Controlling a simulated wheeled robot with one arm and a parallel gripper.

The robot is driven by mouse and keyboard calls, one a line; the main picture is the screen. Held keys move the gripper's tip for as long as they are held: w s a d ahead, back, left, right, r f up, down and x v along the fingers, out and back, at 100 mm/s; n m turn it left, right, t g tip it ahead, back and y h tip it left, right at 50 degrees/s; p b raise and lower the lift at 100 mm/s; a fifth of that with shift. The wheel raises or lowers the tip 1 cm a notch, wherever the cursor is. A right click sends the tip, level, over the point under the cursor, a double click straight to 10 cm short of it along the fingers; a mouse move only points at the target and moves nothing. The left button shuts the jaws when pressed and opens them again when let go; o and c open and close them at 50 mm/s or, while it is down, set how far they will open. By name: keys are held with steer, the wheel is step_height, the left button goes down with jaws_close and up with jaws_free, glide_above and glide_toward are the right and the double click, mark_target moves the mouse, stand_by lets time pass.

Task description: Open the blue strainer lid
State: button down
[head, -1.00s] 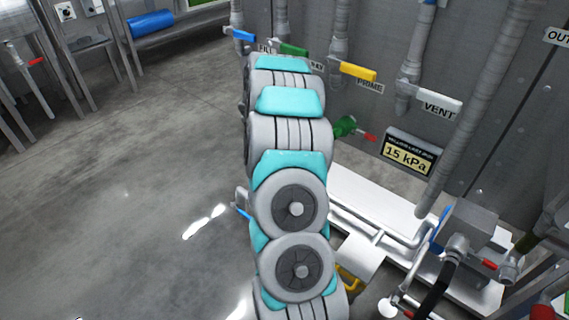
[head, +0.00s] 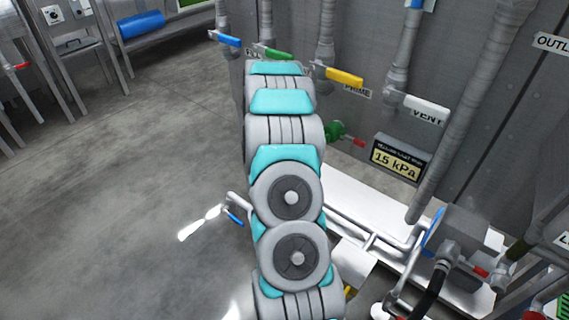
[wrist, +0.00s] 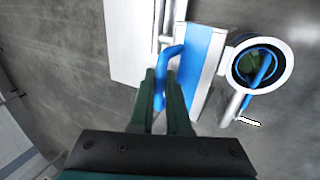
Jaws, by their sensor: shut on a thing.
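My gripper (wrist: 161,82) is in the wrist view, its dark green fingers shut on a blue handle (wrist: 168,54). The handle joins a blue slab (wrist: 203,62), which appears to be the strainer lid, seen at a slant. To its right is a round white-rimmed strainer body (wrist: 288,66) with a blue inner ring. Its mouth appears uncovered, with a green inside and a blue bar (wrist: 263,70) in it. The lid appears to stand to the side of the mouth. In the head view my arm hides my gripper and the handle.
A white skid (head: 365,211) with pipes stands right of my arm. A grey box (head: 470,235) with a blue edge is farther right. Valve levers, including yellow (head: 343,77) and white (head: 426,106), line the wall. A blue lever (head: 234,217) shows beside my arm. Floor at left is clear.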

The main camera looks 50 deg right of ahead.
steer(key=shift+d, duration=0.1)
stand_by(0.3)
steer(key=c, duration=0.9)
jaws_free()
steer(key=shift+b+v, duration=0.35)
steer(key=shift+v, duration=3.55)
